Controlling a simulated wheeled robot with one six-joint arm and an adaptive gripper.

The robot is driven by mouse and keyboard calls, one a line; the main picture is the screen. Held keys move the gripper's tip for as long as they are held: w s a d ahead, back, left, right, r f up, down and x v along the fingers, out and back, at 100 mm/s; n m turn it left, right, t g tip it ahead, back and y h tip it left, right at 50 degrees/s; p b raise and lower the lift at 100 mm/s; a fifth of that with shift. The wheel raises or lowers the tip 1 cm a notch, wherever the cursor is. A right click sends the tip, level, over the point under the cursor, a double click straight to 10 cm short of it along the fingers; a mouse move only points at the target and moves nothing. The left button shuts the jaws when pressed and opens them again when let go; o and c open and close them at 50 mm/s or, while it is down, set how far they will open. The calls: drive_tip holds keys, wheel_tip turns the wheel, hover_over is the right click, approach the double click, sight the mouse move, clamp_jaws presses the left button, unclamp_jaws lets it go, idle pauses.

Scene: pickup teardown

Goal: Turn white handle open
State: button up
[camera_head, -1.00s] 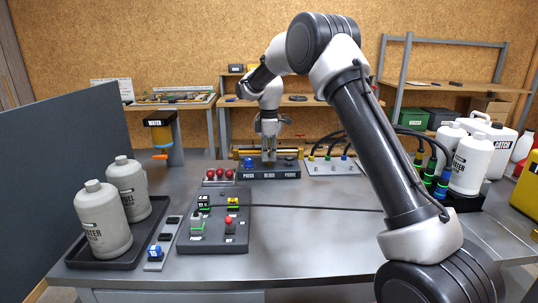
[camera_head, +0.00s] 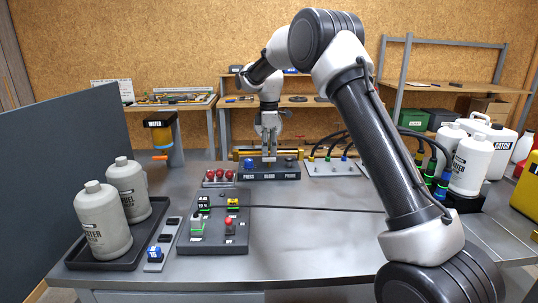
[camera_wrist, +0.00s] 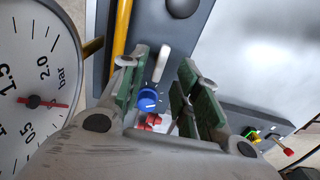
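The white handle (camera_wrist: 162,62) shows in the wrist view as a short, slightly tilted bar on the dark panel, just beyond the gap between my fingers. My gripper (camera_wrist: 165,85) is open, with green pads on either side and nothing held. In the head view my gripper (camera_head: 269,157) points down over the middle of the panel (camera_head: 270,175), above the BLEED label. It hides the handle there. A blue knob (camera_wrist: 148,98) sits beside the handle; it also shows in the head view (camera_head: 248,163). I cannot tell whether my fingers touch the handle.
A round pressure gauge (camera_wrist: 35,85) with a red needle fills the left of the wrist view. A yellow pipe (camera_wrist: 122,28) runs past the panel. A dark knob (camera_head: 289,163) stands to the right. Red knobs (camera_head: 219,174) and a switch box (camera_head: 214,235) lie nearer; cables rise at right.

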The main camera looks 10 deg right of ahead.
wheel_tip(320, 180, up, 9)
idle(0.5)
wheel_tip(320, 180, down, 5)
drive_tip(key=s+m, duration=0.3)
drive_tip(key=m, duration=0.2)
drive_tip(key=s+d+r+m+t, duration=0.1)
drive_tip(key=s+d, duration=0.4)
drive_tip(key=s, duration=0.9)
drive_tip(key=s+d+r+m+t, duration=0.2)
drive_tip(key=s+m, duration=0.4)
drive_tip(key=s, duration=0.8)
drive_tip(key=s+d+r+m+t, duration=0.1)
drive_tip(key=s+d+r+m, duration=0.2)
drive_tip(key=s+d, duration=0.4)
drive_tip(key=shift+s+d+r+m, duration=0.35)
drive_tip(key=shift+s+m, duration=0.15)
drive_tip(key=shift+s, duration=3.2)
